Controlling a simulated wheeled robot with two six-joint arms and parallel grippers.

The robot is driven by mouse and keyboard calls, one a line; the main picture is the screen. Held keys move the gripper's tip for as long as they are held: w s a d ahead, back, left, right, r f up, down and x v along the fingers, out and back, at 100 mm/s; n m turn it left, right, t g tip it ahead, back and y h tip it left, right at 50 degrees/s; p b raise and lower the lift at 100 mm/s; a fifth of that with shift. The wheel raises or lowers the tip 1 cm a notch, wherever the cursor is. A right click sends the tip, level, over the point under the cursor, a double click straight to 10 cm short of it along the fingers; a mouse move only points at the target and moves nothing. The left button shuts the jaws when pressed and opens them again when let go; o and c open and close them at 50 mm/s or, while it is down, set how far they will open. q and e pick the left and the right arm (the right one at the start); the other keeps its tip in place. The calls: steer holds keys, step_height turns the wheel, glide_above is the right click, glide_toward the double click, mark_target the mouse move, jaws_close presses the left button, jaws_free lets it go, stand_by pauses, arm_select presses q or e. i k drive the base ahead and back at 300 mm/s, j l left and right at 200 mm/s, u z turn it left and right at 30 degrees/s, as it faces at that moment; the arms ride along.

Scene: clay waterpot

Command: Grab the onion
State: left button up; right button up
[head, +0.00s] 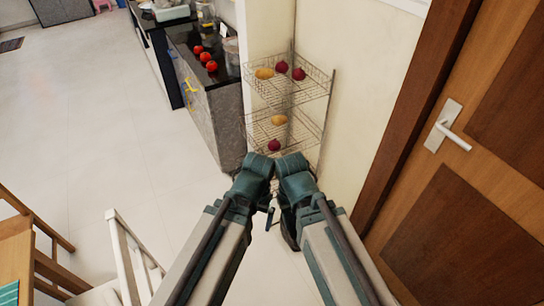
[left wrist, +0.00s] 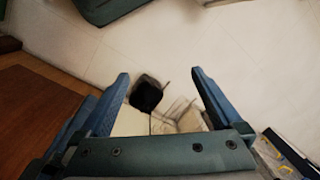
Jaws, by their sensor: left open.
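Dark red onions sit on a wire rack by the wall in the head view. Two are on the upper shelf, one behind (head: 282,67) and one to its right (head: 298,74). Another onion (head: 274,145) lies on the lower shelf, just above the ends of my arms. My left gripper (left wrist: 160,88) shows in the left wrist view with its fingers wide apart and nothing between them. It points down toward the floor. In the head view my arms hide its fingers. My right arm reaches forward beside the left, but its gripper fingers cannot be seen.
The wire rack (head: 329,103) also holds potatoes, one (head: 264,73) above and one (head: 279,120) below. Red tomatoes (head: 205,57) sit on the dark counter to its left. A wooden door (head: 485,120) stands right. A white chair (head: 122,250) stands lower left.

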mark_target(274, 145)
steer(key=i, duration=0.55)
steer(key=i+j+u, duration=0.15)
steer(key=i+u, duration=0.55)
steer(key=i+j+u, duration=0.1)
steer(key=i+u, duration=0.25)
steer(key=i, duration=0.35)
steer(key=i+u, duration=0.4)
steer(key=i+l+u, duration=0.2)
steer(key=i+u, duration=0.2)
steer(key=i, duration=0.15)
steer(key=i+j, duration=0.1)
steer(key=i, duration=0.4)
steer(key=i+j+z, duration=0.1)
steer(key=z, duration=0.85)
steer(key=i+j+z, duration=0.1)
steer(key=j+z, duration=0.15)
steer(key=z, duration=0.2)
steer(key=j+z, duration=0.1)
steer(key=z, duration=0.4)
steer(key=j+z, duration=0.15)
steer(key=z, duration=0.3)
